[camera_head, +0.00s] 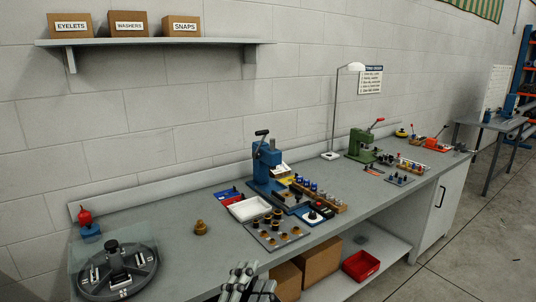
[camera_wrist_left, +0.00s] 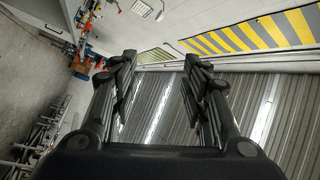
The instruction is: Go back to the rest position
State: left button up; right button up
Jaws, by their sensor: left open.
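My left gripper (camera_head: 250,284) shows at the bottom edge of the head view, in front of the workbench's front edge and only partly in frame. In the left wrist view the same gripper (camera_wrist_left: 160,90) has its two dark fingers spread apart, with nothing between them. Behind the fingers lies a ribbed grey surface, and no bench object is near them. My right gripper is in neither view.
The long grey workbench (camera_head: 182,250) carries a round dark fixture (camera_head: 148,268), a blue press (camera_head: 266,165), a green press (camera_head: 360,144), a white tray (camera_head: 249,208) and a lamp (camera_head: 333,115). Cardboard boxes (camera_head: 321,262) and a red bin (camera_head: 361,265) sit on the lower shelf. Floor is clear at right.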

pick_arm(q)
jog(key=s+a+f+n+g+y, duration=0.1)
jog(key=a+f+n+g+y, duration=0.2)
jog(key=a+f+n+y, duration=0.45)
jog(key=s+a+f+n+g, duration=0.25)
jog(key=s+a+f, duration=0.2)
jog(key=f, duration=0.25)
jog(key=s+a+f+n+g, duration=0.2)
jog(key=s+a+f+g, duration=0.2)
jog(key=s+f, duration=0.25)
jog(key=s+a+f+n+g, duration=0.1)
jog(key=s+f+g, duration=0.2)
jog(key=s, duration=0.3)
jog(key=s+a+f+n+g, duration=0.1)
jog(key=s+f+g, duration=0.2)
jog(key=s, duration=0.3)
notch_tip(320, 180, down, 32)
jog(key=s+g+b, duration=0.1)
jog(key=s+b, duration=0.1)
jog(key=b, duration=0.4)
jog(key=s+a+f+b, duration=0.1)
jog(key=s+f+b, duration=0.1)
jog(key=s+f, duration=0.6)
jog(key=s+a+f+g+b, duration=0.1)
jog(key=s+f+b, duration=0.1)
jog(key=s+f, duration=0.7)
notch_tip(320, 180, down, 4)
jog(key=shift+a+r, duration=0.15)
jog(key=shift+a, duration=0.1)
